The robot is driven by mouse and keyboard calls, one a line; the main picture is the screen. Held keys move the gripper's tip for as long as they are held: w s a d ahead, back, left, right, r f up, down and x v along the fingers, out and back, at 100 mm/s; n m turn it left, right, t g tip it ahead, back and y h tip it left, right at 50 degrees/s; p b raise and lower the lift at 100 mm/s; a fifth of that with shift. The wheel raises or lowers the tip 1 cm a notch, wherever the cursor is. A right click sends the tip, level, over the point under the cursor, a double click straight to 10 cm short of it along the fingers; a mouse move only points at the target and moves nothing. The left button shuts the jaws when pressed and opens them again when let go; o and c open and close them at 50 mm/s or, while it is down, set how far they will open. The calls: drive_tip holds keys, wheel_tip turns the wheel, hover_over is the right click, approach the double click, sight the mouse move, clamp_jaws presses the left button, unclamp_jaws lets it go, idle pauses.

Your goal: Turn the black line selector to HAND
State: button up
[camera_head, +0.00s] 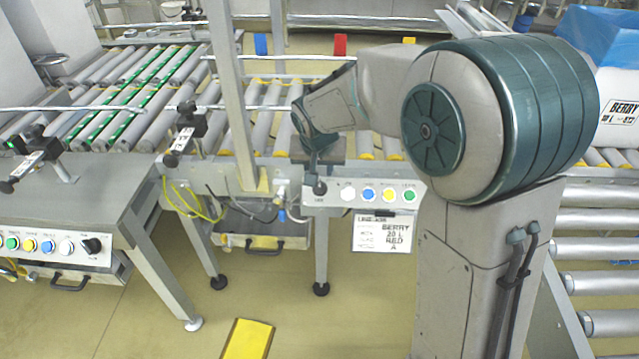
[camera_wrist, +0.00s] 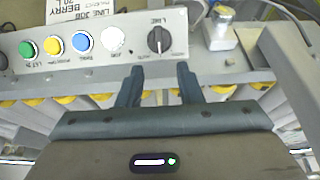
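The black line selector (camera_wrist: 158,40) is a round knob at the right end of a light control panel (camera_wrist: 100,44) in the wrist view, by the word LINE. A pale mark shows on the knob; its setting and the small labels beside it are too small to read. In the head view the selector (camera_head: 319,188) is at the left end of the panel (camera_head: 346,207). My gripper (camera_wrist: 160,68) is open and empty, its two fingertips apart just short of the knob, one to each side. In the head view it is above the selector, fingers mostly hidden.
White, blue (camera_head: 369,194), yellow and green buttons sit beside the selector. A paper job sheet (camera_head: 381,234) hangs below the panel. A second panel (camera_head: 50,246) with its own black knob (camera_head: 91,245) is at the left. Roller conveyors (camera_head: 130,90) and an upright post (camera_head: 231,100) stand close by.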

sight(320, 182)
drive_tip(key=b+x, duration=0.1)
drive_tip(key=x, duration=0.5)
drive_tip(key=shift+w+f, duration=0.15)
drive_tip(key=shift+f, duration=0.1)
clamp_jaws()
